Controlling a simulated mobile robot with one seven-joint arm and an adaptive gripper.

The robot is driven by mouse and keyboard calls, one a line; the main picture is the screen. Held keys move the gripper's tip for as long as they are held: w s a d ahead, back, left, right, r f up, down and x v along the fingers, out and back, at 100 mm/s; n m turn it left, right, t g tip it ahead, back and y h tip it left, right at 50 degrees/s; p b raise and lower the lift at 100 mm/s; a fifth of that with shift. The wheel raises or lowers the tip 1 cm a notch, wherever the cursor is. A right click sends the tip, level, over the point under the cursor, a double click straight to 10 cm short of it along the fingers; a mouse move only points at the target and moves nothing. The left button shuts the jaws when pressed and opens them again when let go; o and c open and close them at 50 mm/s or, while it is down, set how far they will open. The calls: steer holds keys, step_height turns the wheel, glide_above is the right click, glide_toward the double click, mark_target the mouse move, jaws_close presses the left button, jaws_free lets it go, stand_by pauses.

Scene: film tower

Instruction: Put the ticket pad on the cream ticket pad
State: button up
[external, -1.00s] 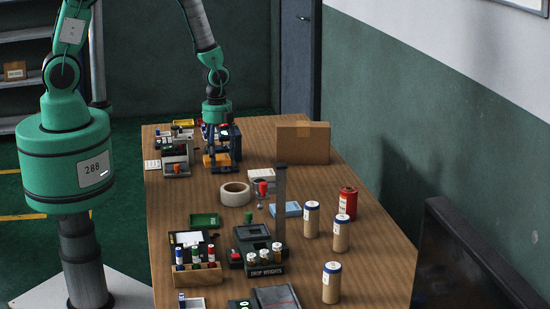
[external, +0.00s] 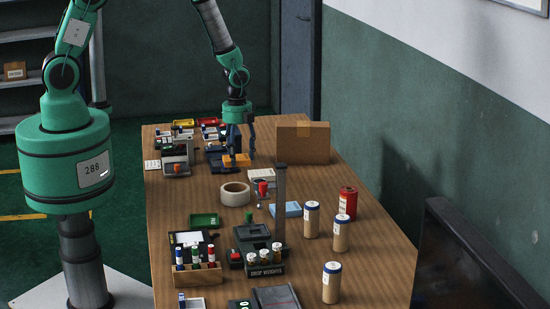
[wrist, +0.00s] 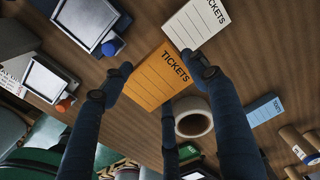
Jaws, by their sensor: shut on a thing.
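My gripper (external: 239,155) is shut on the orange ticket pad (external: 237,160), which has "TICKETS" printed on it. In the wrist view the fingers of my gripper (wrist: 160,78) are at the edges of the orange pad (wrist: 152,82). The cream ticket pad (external: 262,175) lies on the table, to the right of and nearer the camera than the orange pad. In the wrist view the cream pad (wrist: 197,22) is up and right of the orange pad, apart from it. Its far end is cut off by the frame edge.
A roll of tape (external: 235,194) stands close to the cream pad, and a light blue pad (external: 287,209) lies beyond it. A cardboard box (external: 303,146) stands at the right. A dark upright post (external: 280,205) rises nearer the camera. Devices with screens (wrist: 92,22) lie beside the gripper.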

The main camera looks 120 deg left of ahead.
glide_above(264, 173)
steer(key=shift+s+a+f, duration=0.15)
steer(key=shift+f, duration=0.3)
steer(key=shift+f, duration=0.1)
steer(key=shift+f, duration=1.65)
steer(key=shift+f+b, duration=0.15)
steer(key=shift+b, duration=0.15)
steer(key=o, duration=1.2)
step_height(264, 173, up, 12)
steer(key=shift+r+p, duration=0.15)
steer(key=shift+p, duration=0.25)
